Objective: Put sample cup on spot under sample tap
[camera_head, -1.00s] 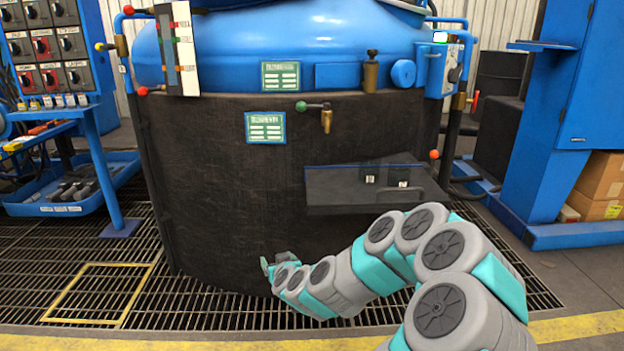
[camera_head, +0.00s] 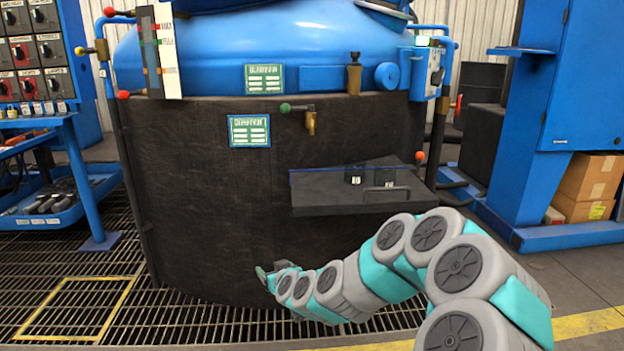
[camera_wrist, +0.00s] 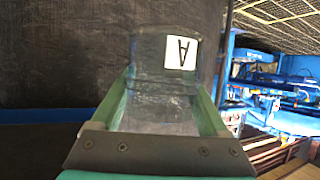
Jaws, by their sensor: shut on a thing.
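My gripper (camera_wrist: 168,84) is shut on a clear sample cup (camera_wrist: 152,62) with a white label. The letter A on the label appears upside down in the wrist view. In the head view my gripper (camera_head: 266,272) is low in front of the dark furnace wall, and the cup there is too small to make out. The sample tap (camera_head: 310,122), brass with a green-knobbed handle, sticks out of the wall well above and right of my gripper. A dark shelf (camera_head: 325,198) juts out below the tap. The spot itself is not clearly distinguishable.
Two small dark containers stand on the shelf, one labelled (camera_head: 355,176), the other (camera_head: 384,174) behind a bar handle (camera_head: 387,190). Blue cart trays (camera_head: 62,212) stand left, a blue cabinet (camera_head: 535,150) right. The floor grating (camera_head: 200,318) in front is clear.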

